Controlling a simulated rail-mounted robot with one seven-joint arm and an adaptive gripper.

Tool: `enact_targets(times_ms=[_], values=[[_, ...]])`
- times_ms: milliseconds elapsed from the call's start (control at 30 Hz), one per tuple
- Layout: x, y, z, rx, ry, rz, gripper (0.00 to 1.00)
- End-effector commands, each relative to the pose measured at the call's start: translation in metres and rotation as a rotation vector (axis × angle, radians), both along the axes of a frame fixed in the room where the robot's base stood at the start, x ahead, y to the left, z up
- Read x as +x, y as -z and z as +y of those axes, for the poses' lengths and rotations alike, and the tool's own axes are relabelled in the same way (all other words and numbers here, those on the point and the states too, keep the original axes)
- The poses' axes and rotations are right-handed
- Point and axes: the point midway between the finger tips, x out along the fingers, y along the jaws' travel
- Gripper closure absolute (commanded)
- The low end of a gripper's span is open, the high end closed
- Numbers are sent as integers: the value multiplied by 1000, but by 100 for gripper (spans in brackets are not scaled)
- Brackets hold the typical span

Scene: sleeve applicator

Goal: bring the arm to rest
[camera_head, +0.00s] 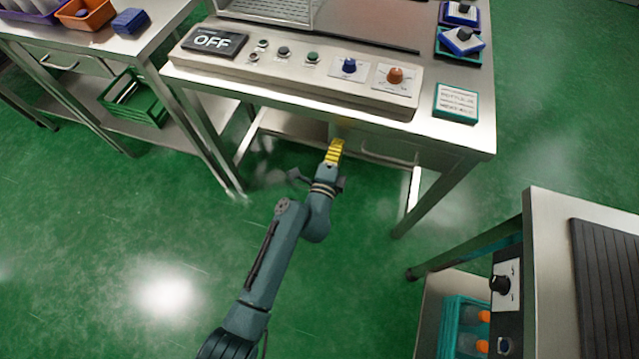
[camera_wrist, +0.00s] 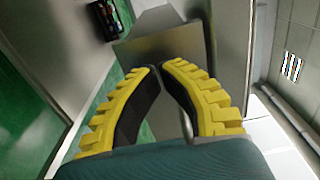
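My gripper (camera_head: 336,146) has yellow ribbed fingers and shows in the head view just in front of the front edge of the steel machine table (camera_head: 462,134). My arm reaches up to it from the bottom of the picture over open floor. In the wrist view, the black-padded fingers of the gripper (camera_wrist: 159,68) curve together and their tips meet or nearly meet. Nothing shows between them. Contact between the gripper and the table cannot be told.
The table carries a control panel with an OFF display (camera_head: 212,41), buttons, a blue knob (camera_head: 349,65) and an orange knob (camera_head: 395,75). A side table (camera_head: 145,45) stands left, with a green crate (camera_head: 135,98) below. Another bench (camera_head: 545,215) stands right. Green floor lies open left of my arm.

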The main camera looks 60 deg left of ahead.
Motion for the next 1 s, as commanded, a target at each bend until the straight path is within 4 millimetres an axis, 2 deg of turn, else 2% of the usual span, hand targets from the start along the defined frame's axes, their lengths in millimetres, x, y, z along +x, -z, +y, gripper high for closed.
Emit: enact_targets(times_ms=[300,500,867,967,1000], values=[[-55,2,-60,-3,2,1,100],[-73,2,-80,-1,3,1,100],[-75,1,-82,-1,3,1,100],[-52,-26,-99,14,60,-16,100],[-37,-44,-107,28,94,-32,100]])
